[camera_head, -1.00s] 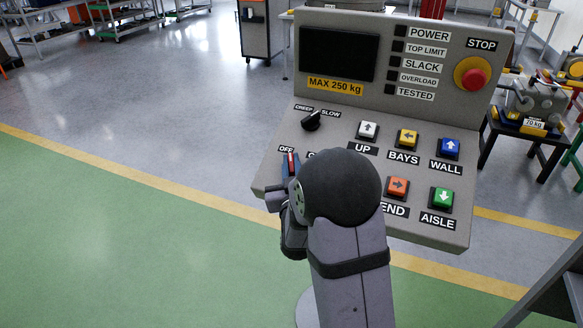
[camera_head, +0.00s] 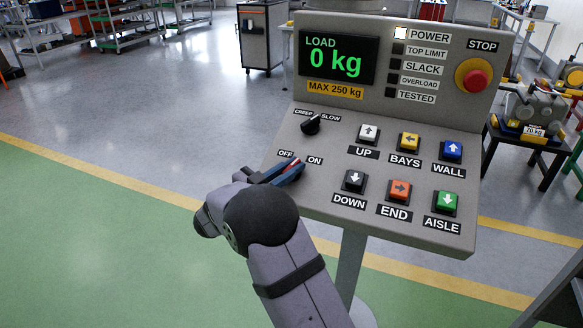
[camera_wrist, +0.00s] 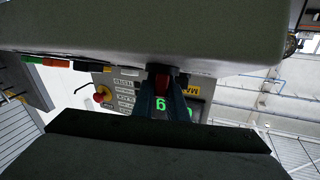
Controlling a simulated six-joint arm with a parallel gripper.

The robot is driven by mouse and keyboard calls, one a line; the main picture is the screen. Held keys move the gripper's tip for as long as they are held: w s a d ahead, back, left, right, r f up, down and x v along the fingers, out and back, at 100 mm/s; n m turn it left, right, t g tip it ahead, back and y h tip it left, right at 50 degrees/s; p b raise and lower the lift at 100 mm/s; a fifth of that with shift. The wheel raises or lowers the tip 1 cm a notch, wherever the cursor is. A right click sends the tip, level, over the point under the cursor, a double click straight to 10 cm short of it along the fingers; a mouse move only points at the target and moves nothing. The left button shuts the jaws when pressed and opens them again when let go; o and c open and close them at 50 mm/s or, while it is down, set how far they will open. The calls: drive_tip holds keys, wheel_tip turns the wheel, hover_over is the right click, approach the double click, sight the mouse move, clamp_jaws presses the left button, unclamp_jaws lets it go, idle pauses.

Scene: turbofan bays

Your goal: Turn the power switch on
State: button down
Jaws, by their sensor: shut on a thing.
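The power switch (camera_head: 288,163) is a red-marked rotary knob between the OFF and ON labels at the lower left of the grey control panel (camera_head: 330,160). My gripper (camera_head: 291,169) is shut on it, its blue fingers reaching in from the left and hiding most of the knob. The red part also shows between the fingers in the wrist view (camera_wrist: 162,80). The POWER lamp (camera_head: 400,33) is lit white. The display (camera_head: 337,58) is lit and reads LOAD 0 kg in green.
A black creep/slow knob (camera_head: 311,124) sits just above the switch. A red STOP button (camera_head: 474,76) is at the upper right. The floor left of the panel is clear.

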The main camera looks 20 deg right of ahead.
sight(283, 171)
drive_tip(key=shift+m+g+h, duration=0.4)
drive_tip(key=shift+m+g, duration=1.1)
drive_tip(key=shift+g, duration=0.5)
drive_tip(key=c, duration=1.8)
unclamp_jaws()
drive_tip(key=shift+o, duration=0.2)
drive_tip(key=shift+s+a+b, duration=0.2)
drive_tip(key=shift+s+a, duration=0.05)
drive_tip(key=shift+a, duration=0.95)
drive_tip(key=shift+s+a+b, duration=0.15)
drive_tip(key=shift+s+a, duration=0.1)
drive_tip(key=shift+a, duration=0.9)
drive_tip(key=shift+s+a+b, duration=0.2)
drive_tip(key=shift+s+a, duration=0.05)
drive_tip(key=shift+a, duration=0.95)
